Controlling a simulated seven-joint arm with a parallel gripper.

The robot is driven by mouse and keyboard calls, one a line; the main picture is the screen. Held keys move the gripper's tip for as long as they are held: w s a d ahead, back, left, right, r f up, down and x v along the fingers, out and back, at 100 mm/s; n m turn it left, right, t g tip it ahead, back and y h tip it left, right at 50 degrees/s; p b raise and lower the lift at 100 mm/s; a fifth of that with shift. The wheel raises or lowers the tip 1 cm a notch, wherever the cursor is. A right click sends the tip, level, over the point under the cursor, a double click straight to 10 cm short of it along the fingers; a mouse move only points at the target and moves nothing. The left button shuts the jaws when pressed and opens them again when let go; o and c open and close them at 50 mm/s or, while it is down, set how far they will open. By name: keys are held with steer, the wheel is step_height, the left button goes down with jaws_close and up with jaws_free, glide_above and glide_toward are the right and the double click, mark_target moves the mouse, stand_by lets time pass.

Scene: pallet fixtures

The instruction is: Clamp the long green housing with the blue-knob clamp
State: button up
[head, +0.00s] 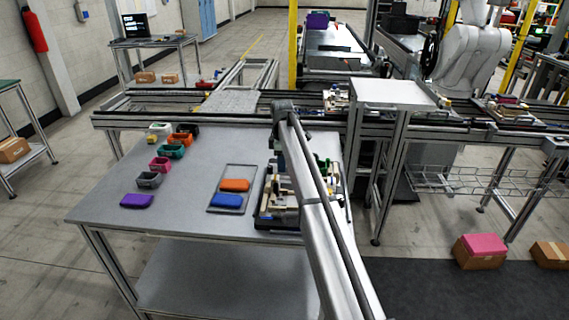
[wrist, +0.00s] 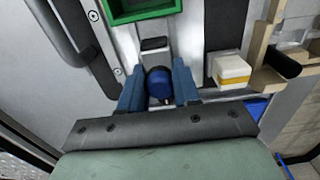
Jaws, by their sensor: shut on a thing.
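In the wrist view my gripper (wrist: 158,76) has its two blue fingers on either side of the clamp's blue knob (wrist: 159,88), shut on it. A dark clamp tip (wrist: 154,44) lies just beyond the knob, towards the green housing (wrist: 143,14). Only the near end of the housing shows, at the top edge, as an open green box. The clamp tip appears apart from its wall.
In the wrist view a white and yellow block (wrist: 232,70) and tan fixture pieces (wrist: 262,62) stand at right, a dark curved handle (wrist: 72,35) at left. In the head view a tray (head: 225,208) holds orange and blue parts; several coloured housings line the left of the table.

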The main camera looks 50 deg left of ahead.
steer(key=shift+w+d, duration=0.2)
steer(key=shift+d, duration=0.05)
steer(key=shift+w+d, duration=0.5)
steer(key=shift+w, duration=0.05)
steer(key=shift+w+d, duration=0.1)
steer(key=shift+d, duration=0.05)
steer(key=o, duration=0.8)
steer(key=shift+r, duration=4)
steer(key=shift+w, duration=0.1)
